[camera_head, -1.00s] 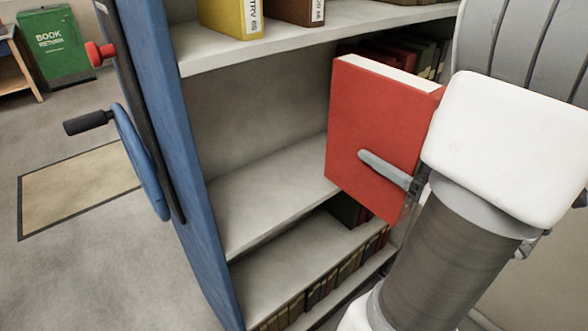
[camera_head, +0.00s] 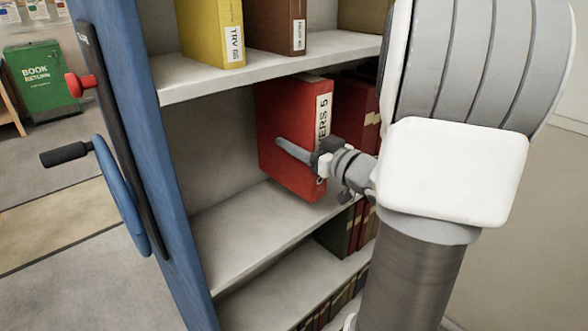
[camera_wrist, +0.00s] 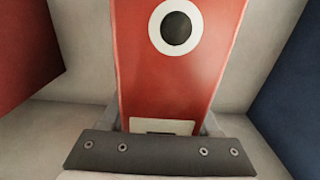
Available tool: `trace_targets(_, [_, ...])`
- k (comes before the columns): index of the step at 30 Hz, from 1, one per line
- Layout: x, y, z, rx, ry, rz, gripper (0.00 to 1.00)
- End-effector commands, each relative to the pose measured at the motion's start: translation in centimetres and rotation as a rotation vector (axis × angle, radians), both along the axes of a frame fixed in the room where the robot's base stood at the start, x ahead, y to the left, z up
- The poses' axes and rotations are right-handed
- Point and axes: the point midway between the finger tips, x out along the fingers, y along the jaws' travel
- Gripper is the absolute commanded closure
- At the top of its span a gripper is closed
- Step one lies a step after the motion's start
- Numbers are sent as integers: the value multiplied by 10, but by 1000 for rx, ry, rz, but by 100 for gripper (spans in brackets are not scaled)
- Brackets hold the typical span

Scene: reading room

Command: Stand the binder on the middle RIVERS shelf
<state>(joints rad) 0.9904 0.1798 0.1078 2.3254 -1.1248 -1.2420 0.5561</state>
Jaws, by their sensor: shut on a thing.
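The red binder (camera_head: 290,120) is upright at the middle shelf (camera_head: 235,240), inside the bay, with its white spine label, partly reading "ERS 5", facing out. My gripper (camera_head: 300,155) is shut on the binder near its lower spine, one finger along its left face. The wrist view shows the binder's red spine (camera_wrist: 180,90) with a round hole, between my fingers (camera_wrist: 165,140).
Dark red binders (camera_head: 352,115) stand just right of the held one. Yellow (camera_head: 210,30) and brown (camera_head: 276,22) binders stand on the shelf above. A blue end panel (camera_head: 140,110) with a handwheel (camera_head: 117,195) bounds the left. The middle shelf's left part is clear.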

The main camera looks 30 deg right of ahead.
Motion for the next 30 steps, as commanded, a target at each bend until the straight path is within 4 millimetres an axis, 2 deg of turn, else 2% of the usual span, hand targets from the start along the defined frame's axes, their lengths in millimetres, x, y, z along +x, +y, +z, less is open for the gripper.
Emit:
trace_targets(2, [9,1,-5,2,-3,1,100])
trace_targets(6, [7,1,-23,2,-3,-1,100])
trace_targets(14, [7,1,-38,1,-3,-1,100])
trace_targets(20, [7,1,-68,2,-3,-1,100])
trace_targets(30, [11,1,-69,0,-4,0,100])
